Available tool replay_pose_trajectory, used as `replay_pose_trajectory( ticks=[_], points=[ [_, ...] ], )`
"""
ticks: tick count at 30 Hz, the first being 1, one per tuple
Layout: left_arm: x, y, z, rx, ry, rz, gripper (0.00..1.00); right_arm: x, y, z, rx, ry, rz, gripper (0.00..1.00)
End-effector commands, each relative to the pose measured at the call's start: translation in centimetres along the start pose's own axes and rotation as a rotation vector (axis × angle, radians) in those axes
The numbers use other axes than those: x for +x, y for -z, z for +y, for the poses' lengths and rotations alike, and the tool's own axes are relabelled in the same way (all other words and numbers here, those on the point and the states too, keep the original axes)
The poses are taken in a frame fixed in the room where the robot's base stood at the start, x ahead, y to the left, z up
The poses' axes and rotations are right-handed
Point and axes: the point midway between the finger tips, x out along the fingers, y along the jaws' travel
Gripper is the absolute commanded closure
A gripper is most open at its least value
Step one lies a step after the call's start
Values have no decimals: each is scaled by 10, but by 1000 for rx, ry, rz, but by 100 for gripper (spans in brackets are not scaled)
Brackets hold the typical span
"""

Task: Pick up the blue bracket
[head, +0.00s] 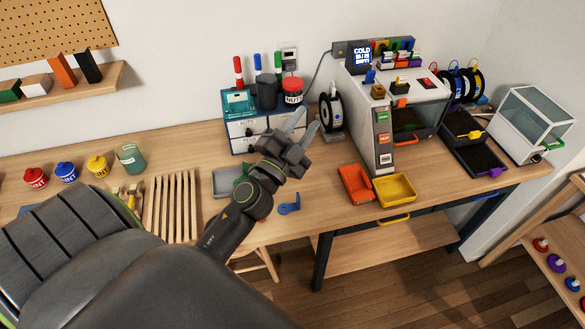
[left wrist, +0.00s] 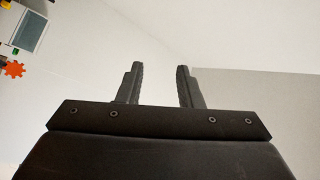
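The blue bracket (head: 289,206) lies flat on the wooden table near its front edge, just right of my left forearm. My left gripper (head: 302,124) is raised above the table, beyond the bracket, and points up toward the back wall. Its two fingers are apart with nothing between them; the left wrist view also shows the open fingers (left wrist: 160,85) against a bare wall. The bracket does not show in the left wrist view. My right gripper is in neither view.
An orange tray (head: 356,184) and a yellow tray (head: 395,190) stand right of the bracket. A grey tray (head: 226,182) is partly behind my left arm. The printer (head: 385,120) stands behind the trays. A drawer box (head: 240,137) stands behind my gripper. Wooden slats (head: 170,205) lie left.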

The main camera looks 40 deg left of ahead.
Motion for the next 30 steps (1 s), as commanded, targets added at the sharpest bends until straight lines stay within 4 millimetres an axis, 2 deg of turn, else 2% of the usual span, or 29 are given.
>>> replay_pose_trajectory(
  ticks=[3, 6, 10, 14, 18, 22, 26, 30],
  points=[
    [19, 35, 19, 122, -82, 210, 67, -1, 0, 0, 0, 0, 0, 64],
    [27, 56, 45, 229, -188, 363, 67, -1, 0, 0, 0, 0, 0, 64],
    [31, 69, 85, 367, -368, 525, 67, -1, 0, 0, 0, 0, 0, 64],
    [28, 63, 125, 502, -587, 633, 67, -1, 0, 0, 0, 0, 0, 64],
    [21, 38, 161, 639, -860, 683, 67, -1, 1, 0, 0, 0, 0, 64],
    [12, 1, 179, 751, -1136, 660, 67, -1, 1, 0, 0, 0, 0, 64],
    [2, -42, 180, 843, -1418, 564, 67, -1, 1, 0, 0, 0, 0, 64],
    [-8, -82, 163, 904, -1699, 392, 67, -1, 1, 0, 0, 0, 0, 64]
  ],
)
